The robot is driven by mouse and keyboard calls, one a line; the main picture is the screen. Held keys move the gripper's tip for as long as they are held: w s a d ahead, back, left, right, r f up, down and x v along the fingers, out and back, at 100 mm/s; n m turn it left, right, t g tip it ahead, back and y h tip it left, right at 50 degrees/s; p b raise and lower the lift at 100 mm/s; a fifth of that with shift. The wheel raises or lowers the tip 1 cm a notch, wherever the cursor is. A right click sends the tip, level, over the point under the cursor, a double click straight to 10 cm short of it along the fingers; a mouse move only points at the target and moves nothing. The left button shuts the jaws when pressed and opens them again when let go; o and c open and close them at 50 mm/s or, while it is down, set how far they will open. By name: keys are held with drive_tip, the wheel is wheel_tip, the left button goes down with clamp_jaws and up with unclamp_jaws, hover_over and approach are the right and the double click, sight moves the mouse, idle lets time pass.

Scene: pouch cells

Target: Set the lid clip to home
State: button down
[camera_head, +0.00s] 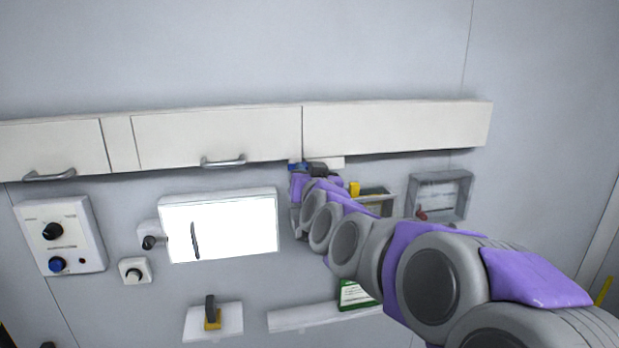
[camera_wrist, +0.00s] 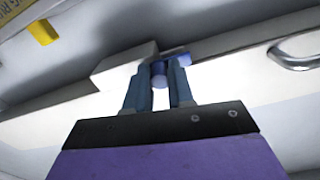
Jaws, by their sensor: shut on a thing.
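A small blue piece, which looks like the lid clip (camera_head: 296,166), sits at the lower edge of the wall cabinet, next to a white block (camera_head: 331,162). In the wrist view the lid clip (camera_wrist: 182,58) shows beside the white block (camera_wrist: 122,66), with a round blue part between my fingers. My gripper (camera_wrist: 159,72) is shut on this blue part. In the head view my gripper (camera_head: 308,168) is up at the cabinet's underside, and my arm hides part of what lies below it. The exact position of the clip is hard to read.
White cabinets (camera_head: 395,126) with metal handles (camera_head: 223,161) run above. Below are a bright white panel (camera_head: 222,228), a knob panel (camera_head: 61,236), an open grey box (camera_head: 440,196), a yellow piece (camera_head: 354,188) and a shelf (camera_head: 300,317). The upper wall is bare.

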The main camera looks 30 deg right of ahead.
drive_tip(key=c, duration=1.4)
unclamp_jaws()
drive_tip(key=shift+d, duration=0.3)
drive_tip(key=shift+o, duration=0.8)
drive_tip(key=shift+a, duration=0.15)
drive_tip(key=shift+o, duration=1.4)
drive_tip(key=shift+w+a, duration=0.2)
drive_tip(key=shift+a, duration=0.65)
drive_tip(key=b+v, duration=0.3)
drive_tip(key=v, duration=1.4)
drive_tip(key=shift+s+d+b, duration=0.3)
drive_tip(key=shift+s+d, duration=0.05)
drive_tip(key=shift+s, duration=0.05)
drive_tip(key=shift+d+r, duration=0.1)
drive_tip(key=shift+d, duration=0.1)
